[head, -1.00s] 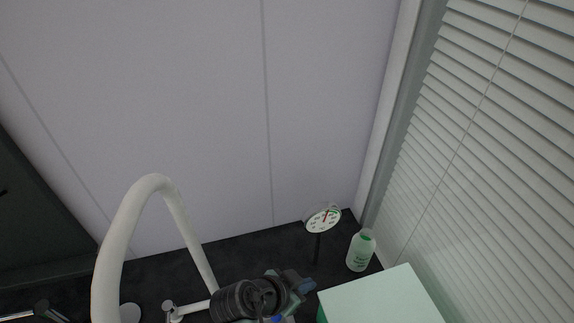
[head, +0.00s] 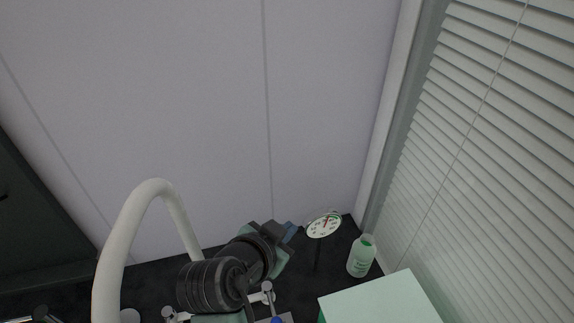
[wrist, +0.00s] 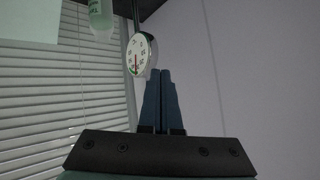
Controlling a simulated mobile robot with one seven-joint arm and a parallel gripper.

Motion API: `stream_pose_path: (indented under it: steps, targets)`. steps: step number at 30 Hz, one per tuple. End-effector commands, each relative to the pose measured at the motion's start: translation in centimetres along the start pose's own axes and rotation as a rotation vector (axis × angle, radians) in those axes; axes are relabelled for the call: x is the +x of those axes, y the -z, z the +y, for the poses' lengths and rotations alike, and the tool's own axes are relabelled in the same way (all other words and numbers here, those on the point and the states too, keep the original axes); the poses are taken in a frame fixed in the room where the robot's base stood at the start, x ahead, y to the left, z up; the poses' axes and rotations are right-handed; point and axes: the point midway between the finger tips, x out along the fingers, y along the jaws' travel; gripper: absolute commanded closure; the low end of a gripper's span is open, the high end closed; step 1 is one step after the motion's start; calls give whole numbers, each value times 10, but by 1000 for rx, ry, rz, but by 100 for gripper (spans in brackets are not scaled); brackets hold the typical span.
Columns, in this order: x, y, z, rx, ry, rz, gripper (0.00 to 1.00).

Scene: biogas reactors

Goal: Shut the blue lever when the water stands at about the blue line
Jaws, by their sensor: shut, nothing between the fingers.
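My gripper (head: 291,231) is in the lower middle of the head view, raised in front of the pale wall. In the wrist view its two blue fingers (wrist: 160,74) are together with nothing between them. A small blue piece (head: 276,319) shows at the bottom edge of the head view, below my gripper and apart from it. It may be part of the blue lever; the rest is cut off by the frame. No water and no blue line can be made out in either view.
A white curved pipe (head: 133,226) rises at left. A round dial (head: 323,226) with a red needle stands right of my gripper. A green-capped bottle (head: 361,258) and a pale box (head: 378,301) are at lower right, beside window blinds (head: 480,160).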

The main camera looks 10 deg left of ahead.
Motion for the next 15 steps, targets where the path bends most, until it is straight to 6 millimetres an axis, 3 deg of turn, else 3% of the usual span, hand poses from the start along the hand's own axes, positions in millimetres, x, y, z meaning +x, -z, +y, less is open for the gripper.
stream_pose_path:
  steps: [15]
  targets:
    - [-34,89,-35,-24,194,176,100]
